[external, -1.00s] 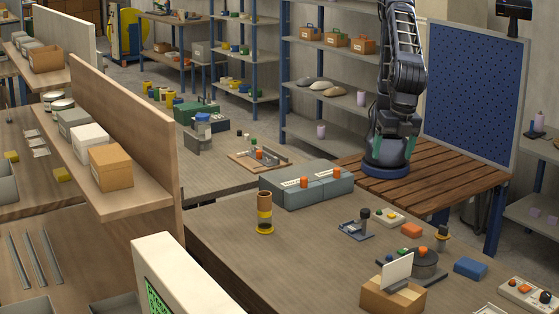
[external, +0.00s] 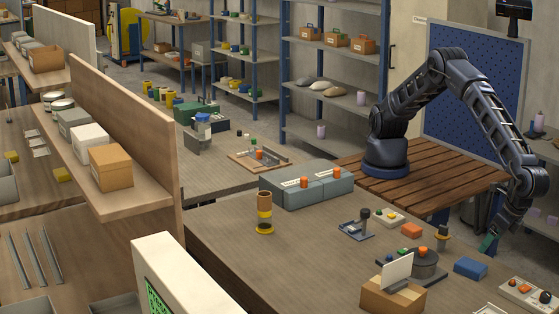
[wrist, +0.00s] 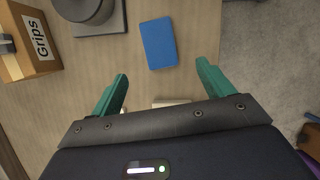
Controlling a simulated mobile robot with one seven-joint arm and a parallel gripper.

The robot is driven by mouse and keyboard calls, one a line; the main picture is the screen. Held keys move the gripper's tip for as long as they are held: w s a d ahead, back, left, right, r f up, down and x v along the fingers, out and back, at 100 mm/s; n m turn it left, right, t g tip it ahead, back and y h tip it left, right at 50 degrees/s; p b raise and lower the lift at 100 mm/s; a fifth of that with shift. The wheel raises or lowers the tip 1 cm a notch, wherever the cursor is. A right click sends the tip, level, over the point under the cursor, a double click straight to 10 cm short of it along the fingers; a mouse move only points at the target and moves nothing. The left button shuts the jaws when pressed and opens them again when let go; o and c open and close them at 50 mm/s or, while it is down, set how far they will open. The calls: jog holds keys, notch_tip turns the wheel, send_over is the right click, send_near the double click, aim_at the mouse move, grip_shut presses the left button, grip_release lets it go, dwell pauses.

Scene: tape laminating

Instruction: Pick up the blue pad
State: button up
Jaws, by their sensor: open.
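The blue pad (external: 470,267) is a small flat block lying on the right part of the workbench, beside the round grey fixture. My gripper (external: 489,243) is above and to the right of the pad in the external view. In the wrist view my gripper (wrist: 162,83) shows its two green fingers spread wide, with nothing between them.
A round grey fixture (external: 420,262) stands left of the pad. A cardboard box (external: 393,299) labelled "Grips" in the wrist view stands nearer the camera. A button panel (external: 528,293) lies right of the pad.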

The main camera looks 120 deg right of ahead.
send_over(472, 265)
jog(key=a, duration=0.3)
jog(key=f, duration=0.5)
jog(key=shift+s+d, duration=0.2)
jog(key=shift+s, duration=0.15)
jog(key=x, duration=0.4)
jog(key=shift+d, duration=0.25)
jog(key=shift+w+d+f, duration=0.1)
jog(key=shift+d+f, duration=0.05)
jog(key=shift+f, duration=0.3)
jog(key=shift+f, duration=0.25)
jog(key=c, duration=1.1)
jog(key=shift+o, duration=0.2)
jog(key=shift+r, duration=0.15)
